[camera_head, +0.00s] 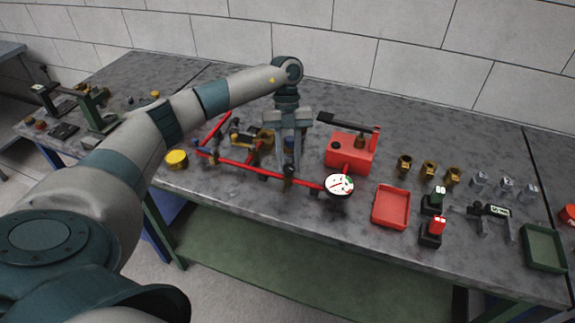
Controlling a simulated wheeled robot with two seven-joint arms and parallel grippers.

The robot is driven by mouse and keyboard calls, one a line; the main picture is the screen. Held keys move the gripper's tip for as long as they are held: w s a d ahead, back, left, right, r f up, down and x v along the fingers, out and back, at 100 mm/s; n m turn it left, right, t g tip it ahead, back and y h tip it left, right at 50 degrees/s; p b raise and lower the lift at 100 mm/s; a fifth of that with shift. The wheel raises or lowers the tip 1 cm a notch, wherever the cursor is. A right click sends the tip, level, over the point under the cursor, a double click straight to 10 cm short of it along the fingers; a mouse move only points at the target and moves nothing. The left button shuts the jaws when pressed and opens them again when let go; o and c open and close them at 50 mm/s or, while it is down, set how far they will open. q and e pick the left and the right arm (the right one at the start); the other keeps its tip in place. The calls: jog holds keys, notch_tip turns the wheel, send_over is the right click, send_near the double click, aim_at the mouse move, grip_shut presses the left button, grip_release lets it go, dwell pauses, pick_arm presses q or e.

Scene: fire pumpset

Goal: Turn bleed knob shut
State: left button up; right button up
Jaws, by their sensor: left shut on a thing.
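My left gripper (290,150) points down over the red pipe assembly (235,162) on the grey workbench. Its two fingers are shut on a small knob (289,146) with a dark blue tint, which I take to be the bleed knob. The fingers hide most of it. A round white gauge (339,185) sits at the right end of the red pipe. A red box-shaped pump unit (350,152) with a dark lever stands to the right of the gripper. My right gripper is not in view.
A red tray (391,207), several brass fittings (428,170), a green tray (543,248) and small black-based devices (431,234) lie to the right. A yellow round piece (176,159) sits at the left. A block wall stands behind the bench.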

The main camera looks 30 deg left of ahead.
pick_arm(q)
jog(key=shift+w+d+m+y+b, duration=0.15)
jog(key=shift+m+y+b, duration=0.65)
jog(key=shift+m, duration=0.9)
jog(key=shift+g, duration=0.3)
jog(key=o, duration=1.1)
jog(key=shift+c, duration=0.2)
jog(key=shift+r, duration=0.1)
